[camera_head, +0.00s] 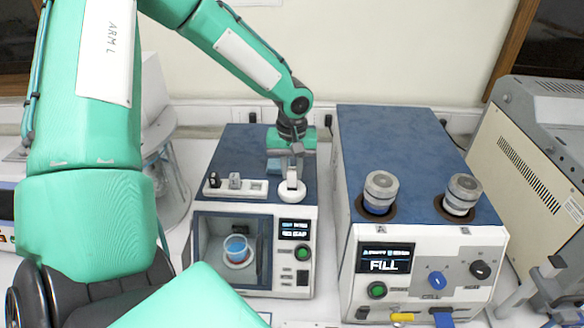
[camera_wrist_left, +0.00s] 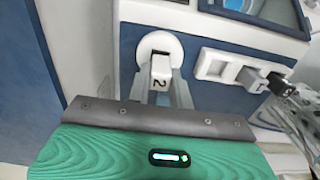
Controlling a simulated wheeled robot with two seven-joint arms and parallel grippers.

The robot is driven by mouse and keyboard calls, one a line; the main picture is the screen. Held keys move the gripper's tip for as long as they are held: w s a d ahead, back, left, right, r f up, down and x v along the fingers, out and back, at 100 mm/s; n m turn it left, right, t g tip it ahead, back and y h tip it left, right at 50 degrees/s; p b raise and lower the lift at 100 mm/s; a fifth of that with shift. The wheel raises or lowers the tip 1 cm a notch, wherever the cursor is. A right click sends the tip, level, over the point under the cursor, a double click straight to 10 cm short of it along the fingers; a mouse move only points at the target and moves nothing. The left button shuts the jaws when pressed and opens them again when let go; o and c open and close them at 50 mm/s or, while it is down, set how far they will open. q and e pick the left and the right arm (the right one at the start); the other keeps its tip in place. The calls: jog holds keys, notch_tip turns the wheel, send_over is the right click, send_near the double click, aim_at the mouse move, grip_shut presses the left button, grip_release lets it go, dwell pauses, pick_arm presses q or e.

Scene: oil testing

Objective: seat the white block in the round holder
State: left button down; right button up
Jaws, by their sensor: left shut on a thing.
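A white block marked "2" (camera_wrist_left: 162,72) is between the fingers of my left gripper (camera_head: 291,174), which also shows in the left wrist view (camera_wrist_left: 160,92). The gripper is shut on the block and points down. The round holder (camera_head: 292,193) is a white ring on the front right of the blue top of the left machine; it also shows in the left wrist view (camera_wrist_left: 158,42). The block is at the holder, overlapping its near edge in the wrist view. I cannot tell how deep it sits. My right gripper is not in view.
A white rack (camera_head: 257,188) left of the holder carries small blocks (camera_head: 235,181) and has an empty slot. The left machine has an open chamber with a blue-filled cup (camera_head: 236,247). A larger machine (camera_head: 400,150) with two capped jars stands close on the right.

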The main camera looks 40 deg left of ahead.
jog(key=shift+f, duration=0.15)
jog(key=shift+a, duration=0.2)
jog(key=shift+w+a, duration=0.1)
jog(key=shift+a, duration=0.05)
pick_arm(q)
jog(key=shift+f, duration=0.1)
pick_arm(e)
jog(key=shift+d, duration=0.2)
pick_arm(q)
jog(key=shift+f, duration=0.1)
jog(key=shift+f+b, duration=0.45)
jog(key=shift+b, duration=0.2)
jog(key=shift+f, duration=0.15)
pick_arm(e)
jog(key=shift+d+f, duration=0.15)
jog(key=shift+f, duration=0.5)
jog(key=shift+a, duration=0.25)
